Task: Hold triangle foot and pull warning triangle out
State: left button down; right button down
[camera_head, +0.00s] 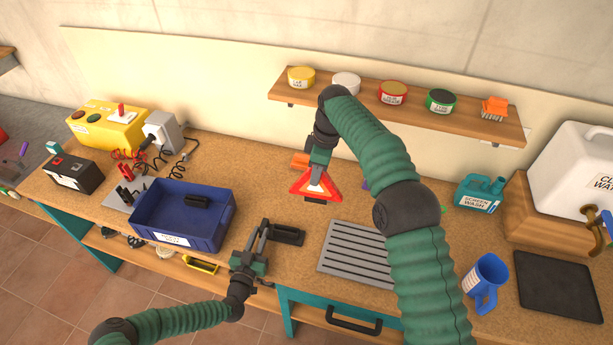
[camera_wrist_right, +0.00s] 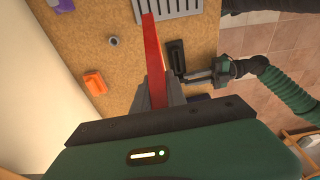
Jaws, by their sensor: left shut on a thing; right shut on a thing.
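The red and white warning triangle (camera_head: 330,190) is held upright above the middle of the bench. My right gripper (camera_head: 319,172) is shut on it from above; in the right wrist view the triangle (camera_wrist_right: 155,65) shows edge-on between the fingers. The black triangle foot (camera_head: 288,234) lies on the bench in front of the triangle, visibly apart from it. My left gripper (camera_head: 264,236) is shut on the foot's left end. The foot also shows in the right wrist view (camera_wrist_right: 176,55), with my left gripper (camera_wrist_right: 187,78) at its end.
A blue bin (camera_head: 228,217) stands left of my left gripper. A grey slatted plate (camera_head: 350,255) lies to the right. An orange block (camera_head: 300,160) lies behind the triangle. A shelf (camera_head: 430,113) with tins runs along the wall. A blue jug (camera_head: 486,277) stands at right.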

pick_arm(q)
jog(key=c, duration=1.2)
grip_release()
